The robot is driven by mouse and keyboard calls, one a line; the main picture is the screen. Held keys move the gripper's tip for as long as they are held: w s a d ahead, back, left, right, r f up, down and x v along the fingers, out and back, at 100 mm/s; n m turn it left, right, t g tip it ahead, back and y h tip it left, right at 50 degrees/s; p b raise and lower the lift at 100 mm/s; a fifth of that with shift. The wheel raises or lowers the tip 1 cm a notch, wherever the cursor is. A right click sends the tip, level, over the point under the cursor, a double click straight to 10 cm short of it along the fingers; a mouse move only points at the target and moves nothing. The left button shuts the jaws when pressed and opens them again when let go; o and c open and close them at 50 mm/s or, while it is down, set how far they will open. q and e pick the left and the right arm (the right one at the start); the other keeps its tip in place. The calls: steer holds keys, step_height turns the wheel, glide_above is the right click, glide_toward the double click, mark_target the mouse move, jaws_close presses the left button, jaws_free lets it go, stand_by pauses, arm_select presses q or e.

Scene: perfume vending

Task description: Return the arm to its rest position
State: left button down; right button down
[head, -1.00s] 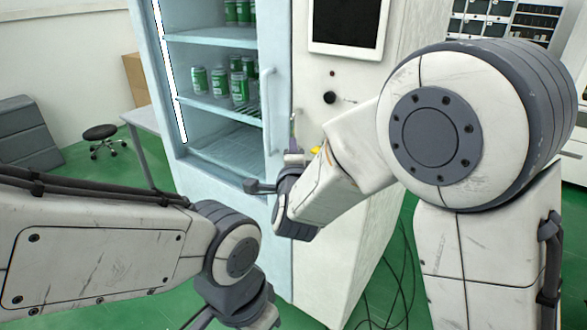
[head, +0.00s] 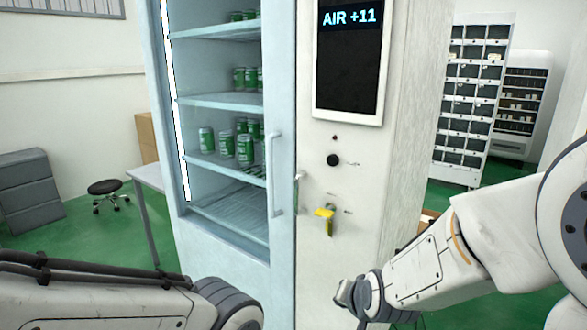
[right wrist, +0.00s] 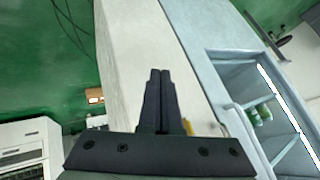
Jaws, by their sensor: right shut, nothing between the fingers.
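My right arm (head: 430,275) reaches in from the right in the head view, with its end in front of the lower part of the vending machine's white panel (head: 350,185). My right gripper (right wrist: 160,75) shows in the right wrist view with its two dark fingers together and nothing between them. It is apart from the yellow piece (head: 325,218) on the panel. My left arm (head: 90,300) lies across the bottom left of the head view. Its gripper is outside the picture.
The machine's glass-fronted cabinet (head: 225,100) holds several green cans (head: 245,149) and has a vertical door handle (head: 275,175). The screen (head: 350,60) reads "AIR +11". A stool (head: 105,187) and grey drawers (head: 30,190) stand left. Shelving (head: 470,100) stands behind on the right.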

steer(key=s+d+f+n+g+h, duration=0.1)
steer(key=s+d+f+n+g, duration=0.35)
steer(key=s+d, duration=0.45)
steer(key=s+a+r+n+g+p, duration=0.3)
steer(key=s+a+r+n+p, duration=0.5)
steer(key=s+a+r+p, duration=0.3)
steer(key=s+a+r, duration=0.3)
steer(key=s+r, duration=0.1)
steer(key=r, duration=0.2)
steer(key=shift+a+r+y+p, duration=0.3)
steer(key=shift+r+p, duration=0.05)
steer(key=shift+r, duration=0.05)
